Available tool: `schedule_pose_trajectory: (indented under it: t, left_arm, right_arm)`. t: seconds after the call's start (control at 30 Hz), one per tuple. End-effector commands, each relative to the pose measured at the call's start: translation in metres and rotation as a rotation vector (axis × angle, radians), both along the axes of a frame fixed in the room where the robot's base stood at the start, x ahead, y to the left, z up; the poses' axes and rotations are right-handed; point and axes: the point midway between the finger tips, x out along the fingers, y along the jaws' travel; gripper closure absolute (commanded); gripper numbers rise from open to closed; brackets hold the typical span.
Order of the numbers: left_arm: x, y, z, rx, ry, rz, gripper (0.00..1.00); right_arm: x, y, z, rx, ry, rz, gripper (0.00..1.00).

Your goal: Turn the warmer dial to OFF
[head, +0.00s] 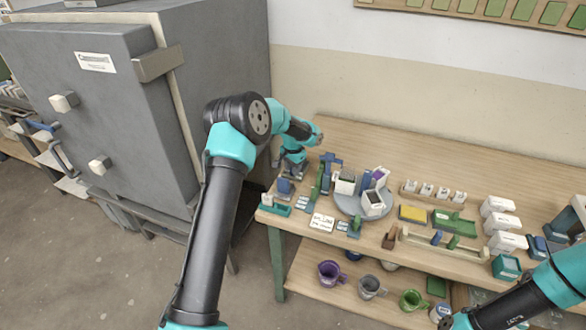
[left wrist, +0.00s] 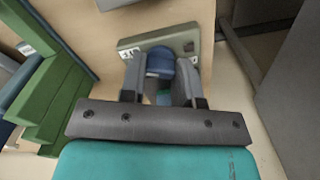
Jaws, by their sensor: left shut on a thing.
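The warmer dial (left wrist: 160,64) is a blue rounded knob on a grey-green panel (left wrist: 129,44) with small pale markings I cannot read. In the left wrist view my left gripper (left wrist: 160,82) has one finger on each side of the dial and is shut on it. In the head view the left gripper (head: 297,171) reaches down at the table's far left end, beside the kiln. There the dial is mostly hidden or too small to tell which way it points. My right arm enters at the lower right, and its gripper is out of view.
The grey kiln (head: 222,60) stands close on the left. A green rack (left wrist: 60,100) is near the gripper. The wooden table (head: 400,150) holds a round grey turntable (head: 349,205) and several small boxes. Mugs stand on the shelf below. The table's back strip is clear.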

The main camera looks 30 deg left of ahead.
Motion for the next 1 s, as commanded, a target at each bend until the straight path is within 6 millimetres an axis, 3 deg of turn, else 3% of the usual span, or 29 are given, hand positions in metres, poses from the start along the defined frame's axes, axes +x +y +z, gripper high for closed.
schedule_pose_trajectory:
  t: [0.37,0.4,0.63,1.0]
  left_arm:
    - [0.0003,0.0001,0.0006,0.001,-0.001,-0.007,0.94]
    - [0.0003,0.0001,0.0006,0.001,-0.001,-0.007,0.68]
    - [0.0001,0.0001,0.0003,0.001,-0.001,-0.007,0.46]
    - [0.0003,0.0,0.004,0.001,-0.001,-0.006,0.45]
  right_arm:
    - [0.0,0.0,0.0,0.0,0.0,0.0,1.0]
    - [0.0,0.0,0.0,0.0,0.0,0.0,1.0]
    - [0.0,0.0,0.0,0.0,0.0,0.0,1.0]
    - [0.0,0.0,0.0,0.0,0.0,0.0,1.0]
